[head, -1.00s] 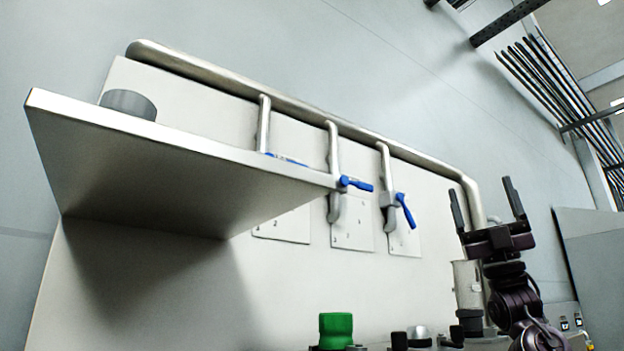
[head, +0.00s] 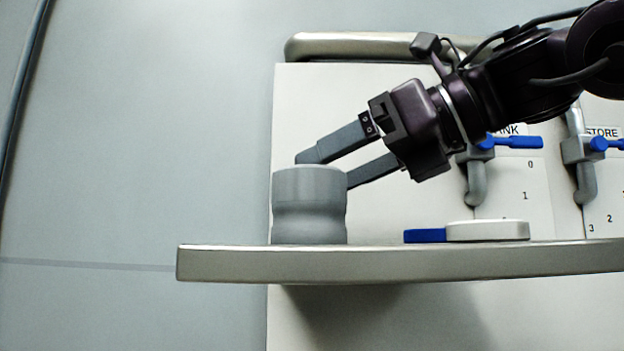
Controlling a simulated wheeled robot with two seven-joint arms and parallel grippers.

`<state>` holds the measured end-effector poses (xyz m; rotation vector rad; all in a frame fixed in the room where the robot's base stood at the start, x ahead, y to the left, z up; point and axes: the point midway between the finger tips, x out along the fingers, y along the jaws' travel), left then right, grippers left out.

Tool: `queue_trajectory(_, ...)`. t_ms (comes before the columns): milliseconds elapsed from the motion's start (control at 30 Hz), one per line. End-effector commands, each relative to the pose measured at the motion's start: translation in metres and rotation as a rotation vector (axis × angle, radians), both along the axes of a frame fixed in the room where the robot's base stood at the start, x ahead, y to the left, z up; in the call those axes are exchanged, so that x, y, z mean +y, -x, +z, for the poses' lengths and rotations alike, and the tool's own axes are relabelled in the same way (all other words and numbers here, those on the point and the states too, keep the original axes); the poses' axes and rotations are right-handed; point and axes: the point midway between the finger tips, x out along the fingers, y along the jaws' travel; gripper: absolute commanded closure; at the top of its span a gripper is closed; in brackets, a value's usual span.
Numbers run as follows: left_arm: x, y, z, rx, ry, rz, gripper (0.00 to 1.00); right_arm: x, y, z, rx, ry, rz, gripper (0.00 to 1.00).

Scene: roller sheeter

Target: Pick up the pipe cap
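My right gripper (head: 327,171) reaches in from the upper right, tilted down toward the cap. Its two fingers are spread. One fingertip is just above the cap's top rim, and the other passes out of sight at the cap's upper right side. I cannot tell whether either finger touches the cap. My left gripper is not in view.
The shelf (head: 400,263) has its left edge just past the cap. A white and blue flat item (head: 486,231) lies right of the cap. Blue-handled valves (head: 515,141) and a pipe (head: 360,47) are on the panel behind. The space left of the cap is clear.

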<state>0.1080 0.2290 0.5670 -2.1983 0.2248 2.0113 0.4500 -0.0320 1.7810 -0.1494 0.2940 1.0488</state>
Motion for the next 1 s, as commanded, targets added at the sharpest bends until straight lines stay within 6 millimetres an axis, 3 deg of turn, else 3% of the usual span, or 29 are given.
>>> queue_trajectory(233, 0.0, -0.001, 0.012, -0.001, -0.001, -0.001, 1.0, -0.01, -0.02, -0.015, 0.027, 0.082, -0.072, 0.21)
queue_trajectory(467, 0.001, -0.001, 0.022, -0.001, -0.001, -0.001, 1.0, 0.011, -0.032, -0.024, 0.03, 0.082, -0.072, 0.21)
queue_trajectory(700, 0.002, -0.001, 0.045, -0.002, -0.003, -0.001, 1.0, 0.042, -0.045, -0.032, 0.03, 0.082, -0.071, 0.21)
queue_trajectory(1000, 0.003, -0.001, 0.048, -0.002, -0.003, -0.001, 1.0, 0.052, -0.051, -0.041, 0.029, 0.078, -0.072, 0.21)
